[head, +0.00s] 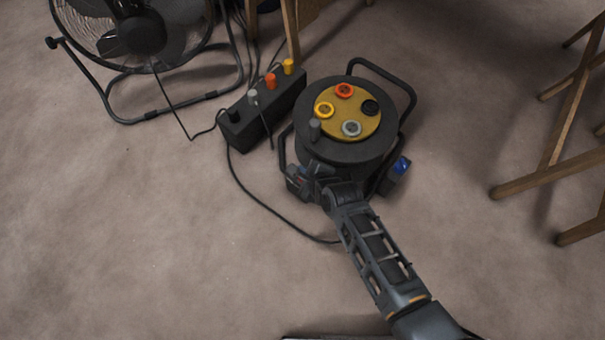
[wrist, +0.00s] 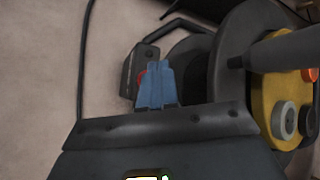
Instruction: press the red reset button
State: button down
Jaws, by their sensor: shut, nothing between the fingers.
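The red reset button (wrist: 141,77) shows as a small patch of red on a dark box (wrist: 127,75) at the side of the cable reel, in the wrist view. My gripper's blue fingers (wrist: 160,68) are closed together with nothing between them. Their tips lie over the box, beside the red patch, and cover part of it. I cannot tell whether they touch it. In the head view my gripper (head: 304,171) is at the near left side of the cable reel (head: 310,150), and the red button is hidden there.
The reel's yellow face (head: 364,123) carries orange, yellow, grey and black sockets and faces up. A blue-capped part (head: 401,165) sits at its right. A power strip (head: 240,128) with plugs, a fan (head: 132,38) and cables lie to the left. Wooden legs (head: 545,175) stand at right.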

jog(key=shift+r+p, duration=1.8)
jog(key=shift+r, duration=0.4)
jog(key=shift+f, duration=0.1)
